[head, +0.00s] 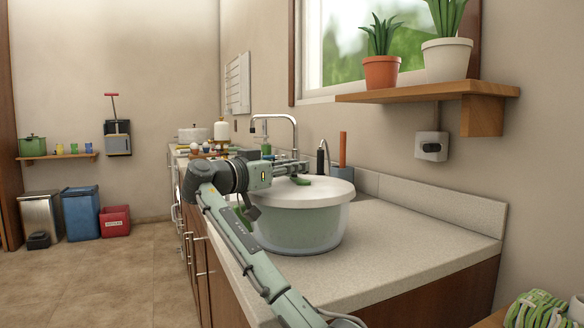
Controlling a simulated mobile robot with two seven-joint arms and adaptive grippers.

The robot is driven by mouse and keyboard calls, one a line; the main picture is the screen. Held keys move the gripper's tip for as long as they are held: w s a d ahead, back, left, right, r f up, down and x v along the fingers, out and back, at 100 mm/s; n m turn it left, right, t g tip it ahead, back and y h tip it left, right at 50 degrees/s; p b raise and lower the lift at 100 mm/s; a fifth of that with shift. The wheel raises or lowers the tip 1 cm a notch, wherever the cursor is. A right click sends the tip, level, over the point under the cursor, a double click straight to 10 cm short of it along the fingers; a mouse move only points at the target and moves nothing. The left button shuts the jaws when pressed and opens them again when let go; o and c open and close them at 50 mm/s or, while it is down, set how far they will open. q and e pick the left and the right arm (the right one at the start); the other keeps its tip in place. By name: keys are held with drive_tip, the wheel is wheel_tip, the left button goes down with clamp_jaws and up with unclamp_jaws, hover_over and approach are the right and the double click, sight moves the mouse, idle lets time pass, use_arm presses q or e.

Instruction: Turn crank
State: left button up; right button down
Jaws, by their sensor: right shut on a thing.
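A pale green bowl (300,228) with a round white lid (325,190) stands upright on the counter. A small green part, which looks like the crank (301,181), shows on the lid's left side. My right arm comes up from the bottom and bends over the bowl's left side. My right gripper (296,172) is at the lid's far left edge, shut on the crank. The fingers and the grip point are small and partly hidden, so the exact contact is hard to see. My left gripper is not in view.
The pale counter (425,235) is clear right of the bowl. A wooden shelf (400,95) with two potted plants hangs above. Bins stand on the floor at far left.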

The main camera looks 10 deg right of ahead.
idle(0.3)
drive_tip(key=c, duration=1.3)
unclamp_jaws()
drive_tip(key=v, duration=1.2)
drive_tip(key=shift+w, duration=0.1)
